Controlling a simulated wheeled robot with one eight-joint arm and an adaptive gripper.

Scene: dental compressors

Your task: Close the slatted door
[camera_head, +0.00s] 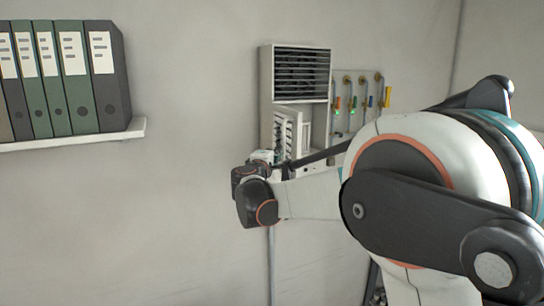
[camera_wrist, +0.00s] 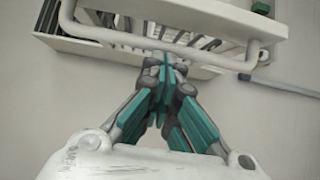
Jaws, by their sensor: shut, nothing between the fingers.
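The white slatted door (camera_head: 287,132) is on the lower part of a wall cabinet (camera_head: 265,90) in the head view, and appears to stand out at an angle from the opening. In the wrist view the door (camera_wrist: 190,16) crosses the top, with a white bar handle (camera_wrist: 120,38) along it. My gripper (camera_wrist: 165,65) is shut and empty, its teal fingers pointing at the handle. The fingertips overlap the bar in the picture; I cannot tell whether they touch it. In the head view my wrist hides the lower left of the cabinet, and the fingertips cannot be made out.
A dark louvred grille (camera_head: 301,75) fills the cabinet's upper part. Right of it is a panel of pipes with coloured valve handles (camera_head: 387,97). A shelf (camera_head: 75,141) with binders (camera_head: 70,80) is at the left. The wall between shelf and cabinet is clear.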

